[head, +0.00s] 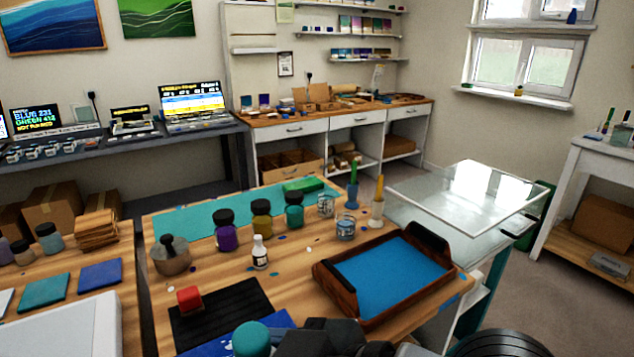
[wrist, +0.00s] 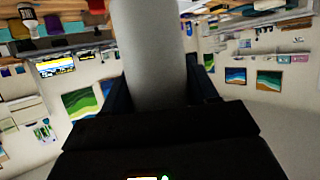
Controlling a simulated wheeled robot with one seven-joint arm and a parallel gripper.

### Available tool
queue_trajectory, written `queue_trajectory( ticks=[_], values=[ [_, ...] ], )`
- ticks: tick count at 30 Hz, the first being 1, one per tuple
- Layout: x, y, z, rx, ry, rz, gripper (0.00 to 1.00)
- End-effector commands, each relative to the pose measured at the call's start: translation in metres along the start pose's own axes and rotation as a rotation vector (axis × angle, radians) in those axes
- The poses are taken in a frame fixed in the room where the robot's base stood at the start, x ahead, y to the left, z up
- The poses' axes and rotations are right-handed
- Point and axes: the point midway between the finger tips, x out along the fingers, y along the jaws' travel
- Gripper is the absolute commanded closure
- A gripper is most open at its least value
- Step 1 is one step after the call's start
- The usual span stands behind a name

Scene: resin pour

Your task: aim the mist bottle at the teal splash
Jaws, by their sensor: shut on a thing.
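My gripper (head: 288,344) is at the bottom edge of the head view, over the front of the wooden table. In the wrist view its two dark fingers (wrist: 160,86) are shut on a pale grey cylinder, which looks like the mist bottle (wrist: 150,45). A rounded teal top (head: 251,338) beside the gripper in the head view appears to belong to it. The bottle's nozzle and its direction cannot be made out. Small coloured spots lie on the table around the jars, but I cannot tell which is the teal splash.
A wooden tray (head: 349,309) with a blue surface stands right of the gripper. A black mat (head: 232,310) carries a red block (head: 189,299). Several dark-capped jars, a small white bottle (head: 260,253) and glass cups stand behind. A teal mat (head: 178,224) lies at the back.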

Motion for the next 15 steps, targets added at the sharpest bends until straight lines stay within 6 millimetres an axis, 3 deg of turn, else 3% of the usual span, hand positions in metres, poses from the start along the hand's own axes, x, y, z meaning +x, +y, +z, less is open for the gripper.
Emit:
queue_trajectory(
  ticks=[9,15],
  values=[
    [-0.011,0.025,0.037,0.053,-0.001,0.123,0.88],
    [-0.024,0.057,0.085,0.119,-0.004,0.278,0.88]
  ],
)
